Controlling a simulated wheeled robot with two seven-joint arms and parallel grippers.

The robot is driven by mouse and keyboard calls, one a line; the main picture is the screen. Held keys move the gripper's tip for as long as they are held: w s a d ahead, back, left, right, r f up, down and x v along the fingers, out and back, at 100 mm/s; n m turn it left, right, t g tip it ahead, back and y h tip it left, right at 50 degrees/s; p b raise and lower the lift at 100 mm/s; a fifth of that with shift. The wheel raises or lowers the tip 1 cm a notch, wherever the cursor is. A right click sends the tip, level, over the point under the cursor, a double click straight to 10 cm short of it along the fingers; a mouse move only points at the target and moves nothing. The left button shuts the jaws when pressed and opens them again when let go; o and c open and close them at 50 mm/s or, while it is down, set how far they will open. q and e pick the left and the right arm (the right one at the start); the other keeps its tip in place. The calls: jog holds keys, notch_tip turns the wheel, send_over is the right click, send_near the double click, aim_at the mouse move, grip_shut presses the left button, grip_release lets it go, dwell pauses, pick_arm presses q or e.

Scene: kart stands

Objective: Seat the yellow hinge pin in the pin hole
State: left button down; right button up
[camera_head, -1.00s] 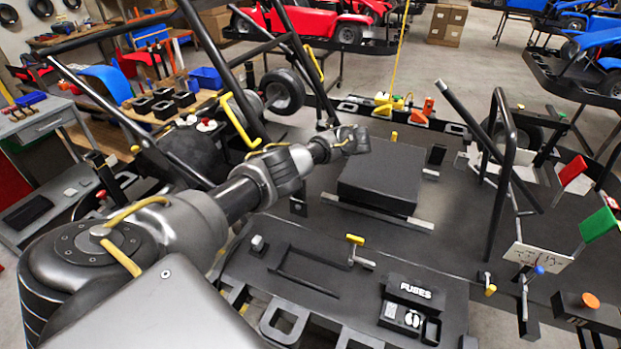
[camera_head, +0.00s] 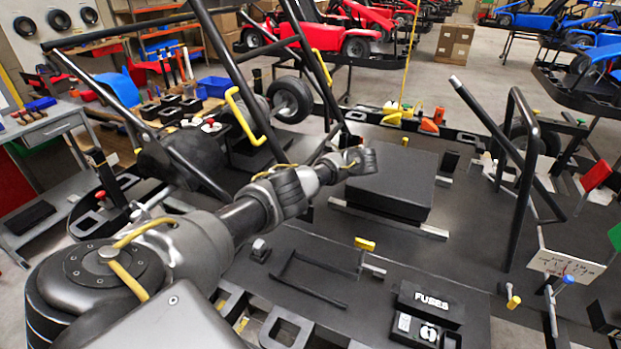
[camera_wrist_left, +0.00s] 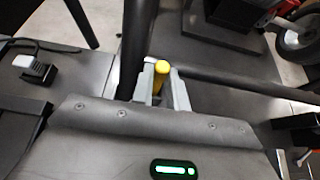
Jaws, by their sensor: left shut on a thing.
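The pin cannot be made out in the head view. The pin's lower end is hidden by the fingers and the gripper body. I cannot tell which opening is the pin hole. My right gripper is not in view.
The raised black box (camera_head: 391,184) stands right of the gripper. Black frame tubes (camera_head: 262,88) rise behind my arm, one with a yellow handle (camera_head: 240,115). A yellow-topped fitting (camera_head: 365,244) and the FUSES box (camera_head: 431,302) are on the near panel. Bare floor plate (camera_head: 480,215) lies right.

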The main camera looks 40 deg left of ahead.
pick_arm(q)
jog(key=c, duration=1.7)
grip_release()
jog(key=shift+s+a+r, duration=0.1)
jog(key=shift+a, duration=0.05)
jog(key=shift+p+v, duration=0.5)
jog(key=shift+v, duration=5.6)
